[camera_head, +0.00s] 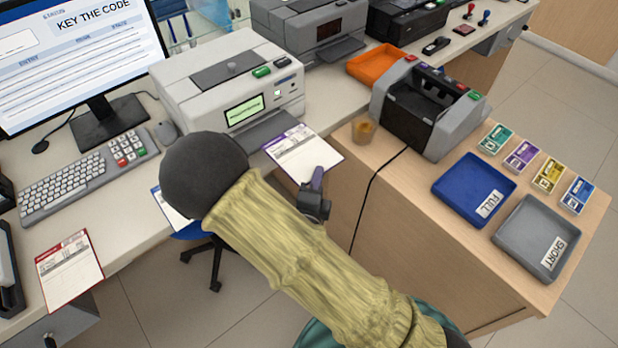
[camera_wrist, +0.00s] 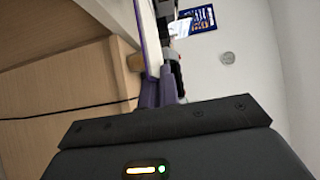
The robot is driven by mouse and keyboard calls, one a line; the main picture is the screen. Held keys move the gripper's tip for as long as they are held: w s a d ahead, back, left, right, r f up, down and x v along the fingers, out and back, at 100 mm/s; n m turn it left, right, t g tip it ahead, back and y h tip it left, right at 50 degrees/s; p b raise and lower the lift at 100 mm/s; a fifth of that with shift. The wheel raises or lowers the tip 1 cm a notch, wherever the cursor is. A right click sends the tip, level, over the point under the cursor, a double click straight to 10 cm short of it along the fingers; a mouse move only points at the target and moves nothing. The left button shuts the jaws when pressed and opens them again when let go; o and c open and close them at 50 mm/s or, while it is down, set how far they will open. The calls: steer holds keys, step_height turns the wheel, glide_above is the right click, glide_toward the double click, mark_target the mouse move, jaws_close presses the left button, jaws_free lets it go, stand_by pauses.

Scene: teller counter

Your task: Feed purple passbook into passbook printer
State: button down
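The purple passbook (camera_head: 302,152) is a white sheet with a purple edge, held out in front of the passbook printer (camera_head: 225,85). The printer is a pale box with a lit green display and a dark grey front tray (camera_head: 262,132). The passbook's left edge meets the tray's right end in the picture; I cannot tell whether they touch. My gripper (camera_head: 316,180) is shut on the passbook's near edge. In the wrist view the passbook (camera_wrist: 148,38) shows edge-on between the purple fingers (camera_wrist: 160,92). My arm hides part of the counter.
A red passbook (camera_head: 69,270) lies at the left, and a blue one (camera_head: 172,209) is partly behind my arm. Keyboard (camera_head: 80,180) and monitor (camera_head: 75,55) stand left. At right are a note counter (camera_head: 420,110), an orange tray (camera_head: 375,66), a blue tray (camera_head: 465,187) and a grey tray (camera_head: 525,240).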

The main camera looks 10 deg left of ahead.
mark_target(295, 166)
steer(key=shift+w+a+f+b, duration=0.15)
steer(key=shift+w+a, duration=0.05)
steer(key=shift+a, duration=0.35)
steer(key=shift+w+a+f+b, duration=0.1)
steer(key=shift+w+a+b, duration=0.1)
steer(key=shift+a, duration=0.35)
steer(key=shift+w+a+f+b, duration=0.25)
steer(key=shift+w+a+b, duration=0.05)
steer(key=shift+w+a, duration=0.35)
steer(key=shift+w+a+f+b, duration=0.35)
steer(key=shift+w+a, duration=0.2)
steer(key=shift+a, duration=0.15)
steer(key=shift+w+a+f+b, duration=0.2)
steer(key=shift+w+a+b, duration=0.1)
steer(key=shift+w+a, duration=0.35)
steer(key=shift+w+a+f+p, duration=0.1)
steer(key=shift+w+a+p, duration=0.3)
steer(key=shift+w+a, duration=0.65)
steer(key=shift+w+a+p, duration=0.35)
steer(key=shift+w+a, duration=0.5)
steer(key=shift+a, duration=0.4)
steer(key=c, duration=1.6)
jaws_free()
steer(key=shift+s, duration=0.1)
